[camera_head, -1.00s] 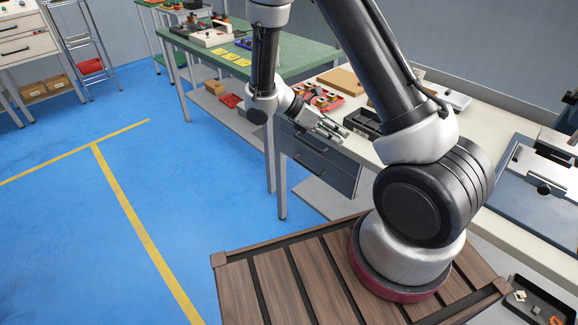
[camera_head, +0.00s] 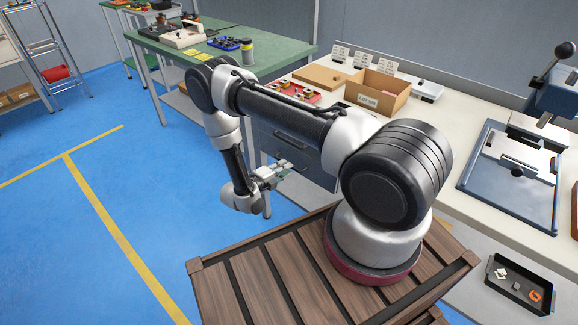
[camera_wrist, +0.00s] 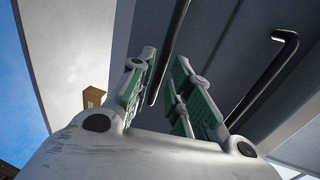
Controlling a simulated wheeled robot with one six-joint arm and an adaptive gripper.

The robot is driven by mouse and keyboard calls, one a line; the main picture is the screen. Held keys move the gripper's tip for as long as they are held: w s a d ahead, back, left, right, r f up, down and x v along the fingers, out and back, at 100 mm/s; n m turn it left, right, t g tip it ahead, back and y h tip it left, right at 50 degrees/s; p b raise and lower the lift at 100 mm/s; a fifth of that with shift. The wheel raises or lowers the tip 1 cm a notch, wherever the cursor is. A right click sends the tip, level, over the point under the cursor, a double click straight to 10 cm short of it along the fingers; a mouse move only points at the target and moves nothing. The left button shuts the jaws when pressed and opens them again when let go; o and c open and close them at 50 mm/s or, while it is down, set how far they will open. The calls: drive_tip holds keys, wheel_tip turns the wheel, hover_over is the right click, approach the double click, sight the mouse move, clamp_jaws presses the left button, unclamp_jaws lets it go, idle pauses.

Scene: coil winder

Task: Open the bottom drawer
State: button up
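A dark grey drawer unit hangs under the white bench. The top drawer handle (camera_head: 292,136) is a black bar. The bottom drawer (camera_head: 312,165) lies below it and is partly hidden by my arm and gripper; both drawers look closed. My gripper (camera_head: 287,168) is beside the bottom drawer's front, with its fingers toward it. In the wrist view my gripper (camera_wrist: 165,60) is open, green pads apart. One black handle (camera_wrist: 172,45), apparently the bottom one, shows between and beyond the fingers; contact cannot be told. The other handle (camera_wrist: 268,72) is to the right.
The white bench (camera_head: 435,168) carries a cardboard box (camera_head: 378,92), a red tray (camera_head: 300,93) and a blue-grey machine base (camera_head: 510,180). A green table (camera_head: 285,52) stands behind. A black tray (camera_head: 520,285) is low at the right. Blue floor at left is free.

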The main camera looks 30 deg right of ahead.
drive_tip(key=shift+x, duration=1.8)
drive_tip(key=shift+c, duration=0.3)
clamp_jaws()
drive_tip(key=shift+a, duration=0.1)
drive_tip(key=f+v, duration=0.3)
drive_tip(key=v, duration=1.1)
drive_tip(key=s+a+f+v, duration=0.1)
drive_tip(key=f+v, duration=0.2)
drive_tip(key=v, duration=1.2)
drive_tip(key=shift+w+a, duration=0.1)
drive_tip(key=shift+a, duration=0.05)
drive_tip(key=shift+o, duration=0.3)
unclamp_jaws()
